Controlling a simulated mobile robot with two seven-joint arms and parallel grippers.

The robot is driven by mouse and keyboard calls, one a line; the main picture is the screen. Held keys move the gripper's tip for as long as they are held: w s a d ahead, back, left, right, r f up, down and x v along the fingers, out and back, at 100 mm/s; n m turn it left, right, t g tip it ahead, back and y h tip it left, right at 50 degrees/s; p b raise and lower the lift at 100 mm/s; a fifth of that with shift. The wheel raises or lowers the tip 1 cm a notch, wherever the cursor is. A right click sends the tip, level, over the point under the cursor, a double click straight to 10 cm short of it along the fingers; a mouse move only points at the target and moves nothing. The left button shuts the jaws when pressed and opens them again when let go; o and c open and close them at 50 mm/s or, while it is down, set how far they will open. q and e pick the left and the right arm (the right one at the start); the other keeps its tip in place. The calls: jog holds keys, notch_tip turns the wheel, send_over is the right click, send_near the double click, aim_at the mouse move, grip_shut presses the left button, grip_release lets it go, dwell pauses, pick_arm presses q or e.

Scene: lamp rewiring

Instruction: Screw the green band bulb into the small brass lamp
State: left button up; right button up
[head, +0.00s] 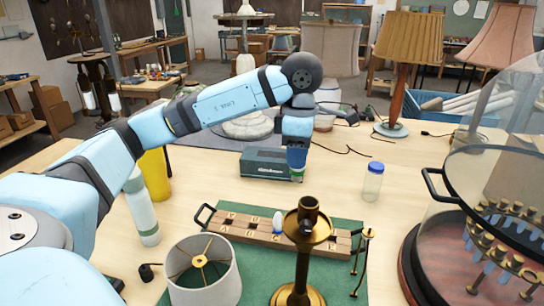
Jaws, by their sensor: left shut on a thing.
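My left gripper (297,165) points down over the middle of the table, in front of the grey box. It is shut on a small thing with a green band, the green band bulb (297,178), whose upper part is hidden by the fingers. The small brass lamp (304,258) stands upright at the front centre on the green mat, with a dark open socket (308,204) at its top and a round brass plate below. The bulb is behind the lamp and apart from it. My right gripper is not in view.
A wooden rack (240,227) with a pale bulb (278,224) lies behind the lamp. A white shade (204,288) stands left of it and a thin brass stand (361,262) right. A blue-lidded jar (373,182), grey box (252,165) and glass dome (490,180) are nearby.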

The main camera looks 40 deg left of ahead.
pick_arm(q)
jog(key=s+d+r+m, duration=0.5)
jog(key=s+d+r, duration=0.1)
jog(key=s+d, duration=0.15)
jog(key=f+b, duration=0.1)
jog(key=f, duration=0.1)
jog(key=d+f+b, duration=0.1)
jog(key=shift+w+d+f, duration=0.1)
jog(key=shift+d+f, duration=0.05)
jog(key=shift+f, duration=0.2)
jog(key=shift+b, duration=0.3)
dwell(0.4)
jog(key=shift+f+b, duration=0.2)
jog(key=shift+b, duration=0.3)
dwell(0.4)
